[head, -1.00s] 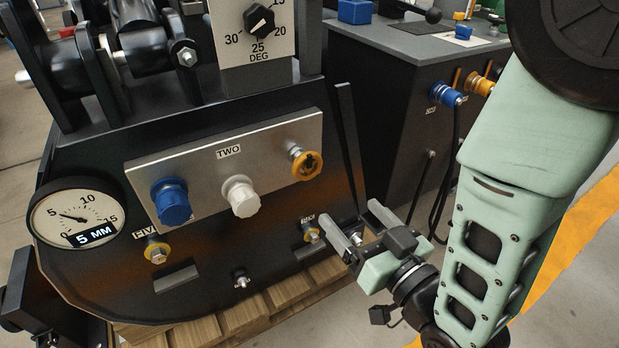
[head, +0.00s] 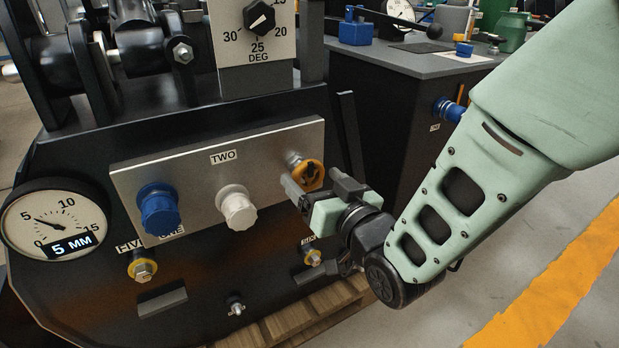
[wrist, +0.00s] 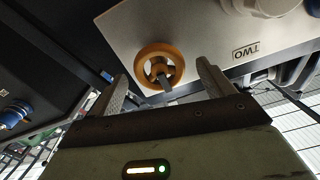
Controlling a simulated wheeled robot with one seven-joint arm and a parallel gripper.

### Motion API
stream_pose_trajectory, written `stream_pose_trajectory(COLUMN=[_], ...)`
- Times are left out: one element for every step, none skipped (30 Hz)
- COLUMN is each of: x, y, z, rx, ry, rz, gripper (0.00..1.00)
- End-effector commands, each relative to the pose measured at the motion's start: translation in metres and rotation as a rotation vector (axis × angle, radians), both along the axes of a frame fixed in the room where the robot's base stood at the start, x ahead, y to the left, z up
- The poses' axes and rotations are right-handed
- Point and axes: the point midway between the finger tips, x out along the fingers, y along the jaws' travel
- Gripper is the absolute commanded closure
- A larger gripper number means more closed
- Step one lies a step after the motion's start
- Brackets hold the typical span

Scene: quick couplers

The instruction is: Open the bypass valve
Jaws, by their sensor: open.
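A small orange handwheel (head: 312,175) is on the right end of the grey metal block marked TWO (head: 270,150). In the wrist view the orange handwheel (wrist: 158,66) shows spokes and a grey stem at its centre. My gripper (head: 308,182) is at the handwheel, coming from the lower right, and partly covers it in the head view. In the wrist view my gripper (wrist: 166,88) is open, with one finger on each side below the wheel. The wheel lies just past the fingertips, and I see no contact. No label naming the bypass valve is readable.
A blue cap (head: 158,208) and a white cap (head: 236,207) are on the same block. Yellow-ringed fittings (head: 142,267) sit below. A dark bench (head: 385,95) stands behind at right.

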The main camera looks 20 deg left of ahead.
Motion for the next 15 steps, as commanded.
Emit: stream_pose_trajectory(x=[0.005, 0.007, 0.010, 0.011, 0.013, 0.015, 0.015, 0.016, 0.017, 0.017, 0.017, 0.017, 0.017, 0.017, 0.017], y=[0.006, 0.009, 0.012, 0.013, 0.015, 0.017, 0.018, 0.019, 0.019, 0.020, 0.020, 0.020, 0.020, 0.020, 0.020], z=[-0.001, -0.001, -0.001, -0.001, -0.001, 0.000, 0.000, 0.000, 0.000, 0.000, 0.000, 0.000, 0.000, 0.000, 0.000], rx=[0.002, 0.001, 0.002, 0.001, 0.000, 0.000, 0.000, 0.000, 0.000, 0.000, -0.001, -0.001, -0.001, -0.001, -0.001], ry=[-0.001, -0.001, -0.002, -0.002, -0.001, -0.001, -0.001, -0.001, -0.001, -0.001, -0.001, -0.001, -0.001, -0.001, -0.001], rz=[0.001, 0.001, 0.000, 0.000, 0.000, 0.000, 0.000, 0.000, 0.000, 0.000, 0.000, 0.000, 0.000, 0.000, 0.000], gripper=[0.19, 0.19, 0.19, 0.19, 0.19, 0.19, 0.19, 0.19, 0.19, 0.19, 0.19, 0.19, 0.19, 0.19, 0.19])
